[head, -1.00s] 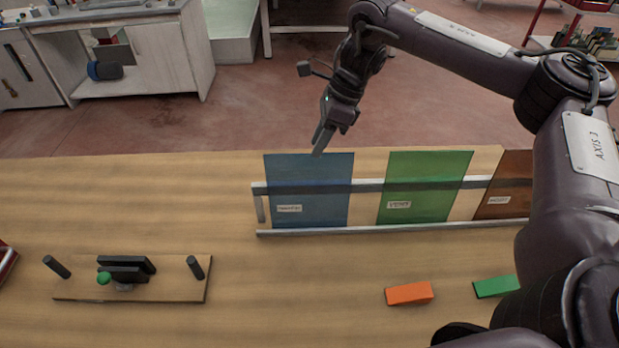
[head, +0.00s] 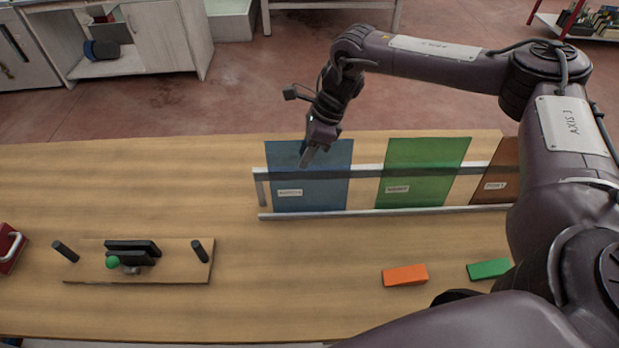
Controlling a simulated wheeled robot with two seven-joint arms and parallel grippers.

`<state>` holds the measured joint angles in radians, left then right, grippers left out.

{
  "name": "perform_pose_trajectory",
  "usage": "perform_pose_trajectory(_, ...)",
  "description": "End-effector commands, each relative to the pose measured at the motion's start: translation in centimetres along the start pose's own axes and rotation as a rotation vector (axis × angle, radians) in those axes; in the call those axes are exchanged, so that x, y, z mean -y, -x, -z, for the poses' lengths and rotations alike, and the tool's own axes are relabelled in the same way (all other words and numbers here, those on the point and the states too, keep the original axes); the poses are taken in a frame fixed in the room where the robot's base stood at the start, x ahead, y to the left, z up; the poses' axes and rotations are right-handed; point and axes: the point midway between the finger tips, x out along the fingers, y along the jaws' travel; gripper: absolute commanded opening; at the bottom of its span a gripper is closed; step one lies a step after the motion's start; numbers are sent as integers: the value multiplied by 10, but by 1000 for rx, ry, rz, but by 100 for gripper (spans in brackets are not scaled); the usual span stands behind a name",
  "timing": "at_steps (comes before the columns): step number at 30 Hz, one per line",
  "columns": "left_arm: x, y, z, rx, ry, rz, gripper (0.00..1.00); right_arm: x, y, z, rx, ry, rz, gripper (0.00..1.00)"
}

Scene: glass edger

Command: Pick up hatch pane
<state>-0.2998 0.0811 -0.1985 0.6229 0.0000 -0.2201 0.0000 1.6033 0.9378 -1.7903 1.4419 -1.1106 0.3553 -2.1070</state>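Three tinted panes stand in a low metal rack (head: 400,213) on the table: a blue pane (head: 325,180), a green pane (head: 428,165) and a brown-orange pane (head: 505,165) partly hidden by my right arm. Each has a small white label, too blurred to read surely, so I cannot tell which is the hatch pane. My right gripper (head: 306,158) points down at the upper part of the blue pane and overlaps its top edge in the head view. I cannot tell whether it touches the pane or how far its fingers are apart. My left gripper is out of view.
A wooden board (head: 190,268) with two black pegs and a black, green-knobbed clamp (head: 132,252) lies at left. An orange block (head: 405,275) and a green block (head: 488,268) lie in front of the rack. A red object (head: 10,248) sits at the left edge.

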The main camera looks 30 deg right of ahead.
Motion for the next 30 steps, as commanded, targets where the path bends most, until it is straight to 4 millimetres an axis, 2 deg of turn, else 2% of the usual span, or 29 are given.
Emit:
perform_pose_trajectory(13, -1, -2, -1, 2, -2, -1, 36, 0, -4, 2, -1, 0, 0, 30)
perform_pose_trajectory(20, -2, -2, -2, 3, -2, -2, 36, 0, -3, 1, 0, 0, 0, 0)
perform_pose_trajectory(30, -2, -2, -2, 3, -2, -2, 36, 1, -3, 1, 0, 0, 1, 0)
